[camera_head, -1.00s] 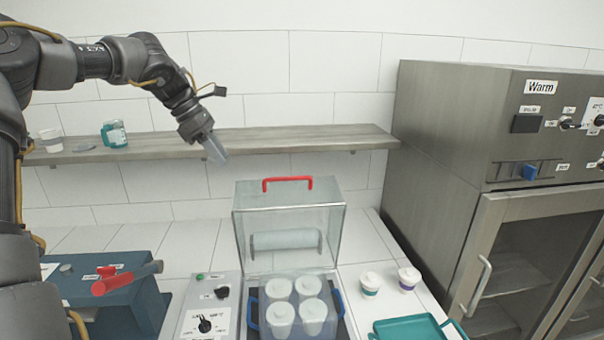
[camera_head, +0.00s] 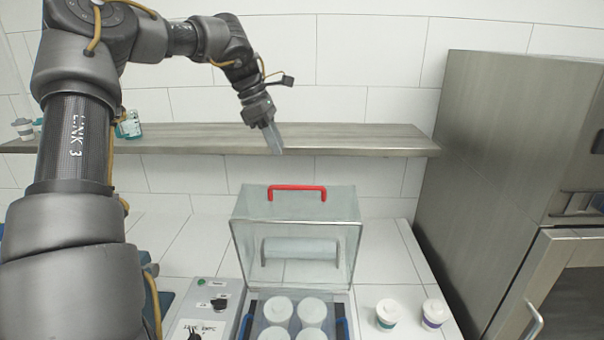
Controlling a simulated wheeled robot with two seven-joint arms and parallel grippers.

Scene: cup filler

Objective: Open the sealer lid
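The sealer lid (camera_head: 342,232) is a clear box-like cover with a red handle (camera_head: 297,188) on top. It stands tilted up at the back of the sealer, and a pale film roll (camera_head: 300,249) shows through it. Several white-lidded cups (camera_head: 312,311) sit in the sealer tray below, uncovered from above. My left gripper (camera_head: 276,141) is raised above and behind the lid, in front of the shelf, apart from the red handle. Its fingers show edge-on, so their opening is unclear. My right gripper is not in view.
A control box (camera_head: 215,300) with knobs stands left of the sealer. Two lidded cups (camera_head: 387,313) and (camera_head: 434,313) stand to the right. A steel warming cabinet (camera_head: 500,140) fills the right side.

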